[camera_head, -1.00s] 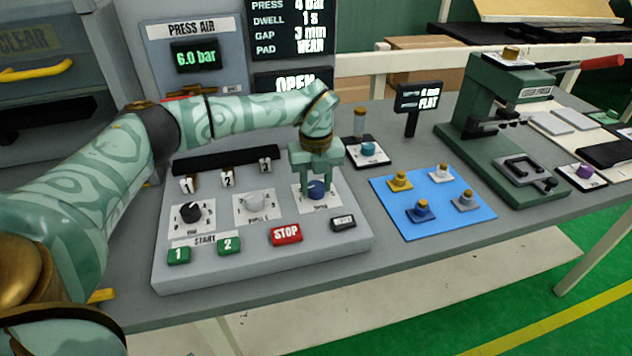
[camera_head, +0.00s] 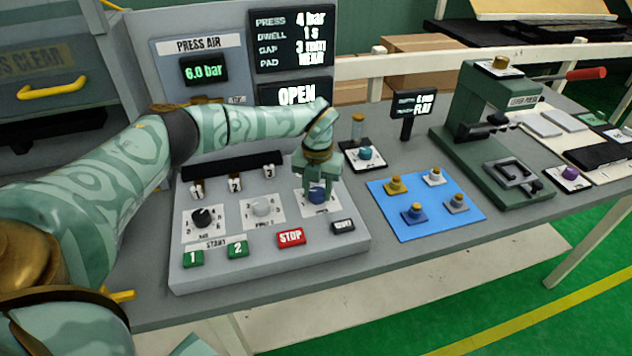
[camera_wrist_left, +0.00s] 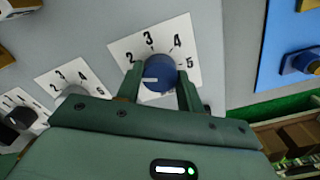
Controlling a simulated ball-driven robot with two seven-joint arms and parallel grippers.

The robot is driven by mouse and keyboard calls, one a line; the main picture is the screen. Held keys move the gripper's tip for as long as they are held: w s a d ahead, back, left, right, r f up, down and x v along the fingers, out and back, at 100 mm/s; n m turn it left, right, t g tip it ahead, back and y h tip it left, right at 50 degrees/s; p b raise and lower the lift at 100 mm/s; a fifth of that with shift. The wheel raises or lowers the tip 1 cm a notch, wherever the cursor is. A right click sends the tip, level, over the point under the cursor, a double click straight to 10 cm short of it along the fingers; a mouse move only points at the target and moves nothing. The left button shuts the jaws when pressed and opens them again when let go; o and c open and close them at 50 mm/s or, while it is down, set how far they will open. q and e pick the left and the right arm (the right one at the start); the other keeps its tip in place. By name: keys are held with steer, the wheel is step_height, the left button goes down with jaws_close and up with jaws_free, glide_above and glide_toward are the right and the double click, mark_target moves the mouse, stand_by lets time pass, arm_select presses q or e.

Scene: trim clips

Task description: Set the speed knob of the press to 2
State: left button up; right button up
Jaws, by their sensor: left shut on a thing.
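The control panel (camera_head: 270,262) of the press carries a black knob (camera_head: 202,217), a grey knob (camera_head: 262,207) and a blue knob (camera_head: 317,197), each on a white dial plate. The lettering under the knobs is too small to read surely. My left gripper (camera_head: 318,190) points down and is shut on the blue knob. In the left wrist view its two fingers sit on either side of the blue knob (camera_wrist_left: 160,70). The knob's white mark points left, near or a little below the 2; 3, 4 and 5 also show. My right gripper is not in view.
Green buttons 1 (camera_head: 193,258) and 2 (camera_head: 238,249), a red STOP button (camera_head: 291,237) and a dark button (camera_head: 343,226) lie in front of the knobs. A blue mat (camera_head: 425,222) with several small pieces and a green lever press (camera_head: 470,150) stand to the right.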

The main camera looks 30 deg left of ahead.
mark_target(318, 190)
arm_select(q)
steer(key=shift+m+p, duration=0.8)
steer(key=shift+m, duration=0.9)
steer(key=o, duration=1)
step_height(318, 190, up, 16)
steer(key=p, duration=0.2)
steer(key=shift+r+p, duration=0.15)
steer(key=shift+p, duration=0.15)
